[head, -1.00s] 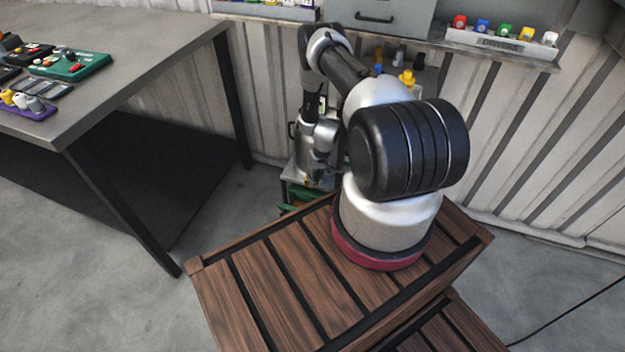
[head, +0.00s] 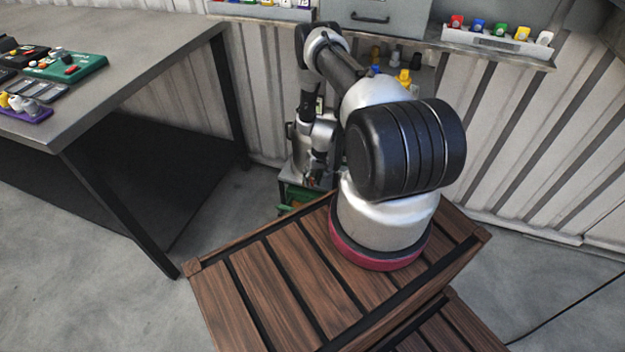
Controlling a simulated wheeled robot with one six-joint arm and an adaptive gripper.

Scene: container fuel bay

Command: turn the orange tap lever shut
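My gripper (head: 318,168) points down at the far end of my folded arm, low in front of the wall. Its dark fingers are small and partly merge with what is behind them, so I cannot tell how far apart they are. I cannot make out the orange tap lever; my wrist, gripper and arm cover much of that area. I cannot tell whether my gripper touches anything.
A grey workbench (head: 150,60) with small trays and coloured parts is at the left. A grey cabinet (head: 372,18) and a shelf bin (head: 497,42) with coloured knobs are above. Yellow and blue items (head: 403,78) sit behind my arm. Floor is clear between bench and stand.

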